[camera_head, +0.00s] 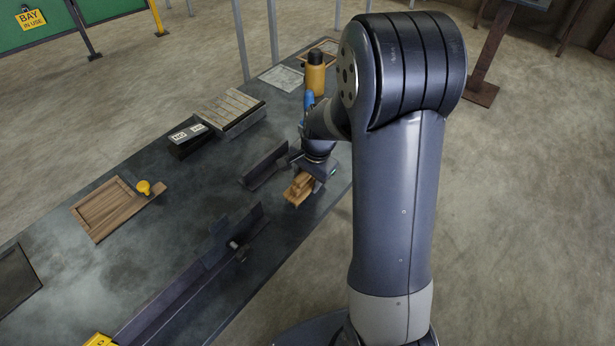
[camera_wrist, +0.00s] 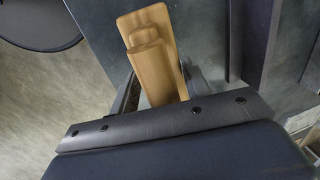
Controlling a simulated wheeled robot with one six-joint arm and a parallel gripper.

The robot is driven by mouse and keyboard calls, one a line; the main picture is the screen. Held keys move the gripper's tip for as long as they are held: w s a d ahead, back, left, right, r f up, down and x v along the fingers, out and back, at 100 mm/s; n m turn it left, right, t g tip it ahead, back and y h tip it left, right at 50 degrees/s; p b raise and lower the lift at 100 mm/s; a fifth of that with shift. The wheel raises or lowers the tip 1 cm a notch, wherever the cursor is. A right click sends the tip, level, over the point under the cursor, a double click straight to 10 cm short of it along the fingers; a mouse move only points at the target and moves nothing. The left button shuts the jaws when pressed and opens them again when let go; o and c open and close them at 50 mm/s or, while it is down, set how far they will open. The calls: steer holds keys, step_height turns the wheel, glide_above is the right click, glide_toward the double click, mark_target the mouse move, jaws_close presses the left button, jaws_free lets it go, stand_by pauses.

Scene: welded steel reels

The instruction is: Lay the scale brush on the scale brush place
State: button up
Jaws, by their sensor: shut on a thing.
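The wooden scale brush (camera_wrist: 152,45) is light brown, with a raised block on a flat board. It is between the two fingers of my gripper (camera_wrist: 158,88) in the wrist view, and the gripper is shut on it. In the head view the brush (camera_head: 298,189) shows below my gripper (camera_head: 314,174), near the right edge of the dark steel bench (camera_head: 200,215). I cannot tell whether it touches the bench. A shallow wooden tray (camera_head: 90,222) lies on the left part of the bench. I cannot tell which spot is the scale brush place.
Dark steel angle pieces (camera_head: 264,167) lie left of my gripper, and a long one (camera_head: 175,300) runs along the front. A black labelled box (camera_head: 188,138), a slatted block (camera_head: 232,112) and an amber bottle (camera_head: 315,78) stand farther back. A yellow knob (camera_head: 144,187) is at the tray.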

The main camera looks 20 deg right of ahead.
steer(key=shift+f, duration=0.25)
stand_by(0.6)
steer(key=o, duration=1.2)
steer(key=shift+r+p, duration=2.15)
steer(key=shift+r, duration=0.85)
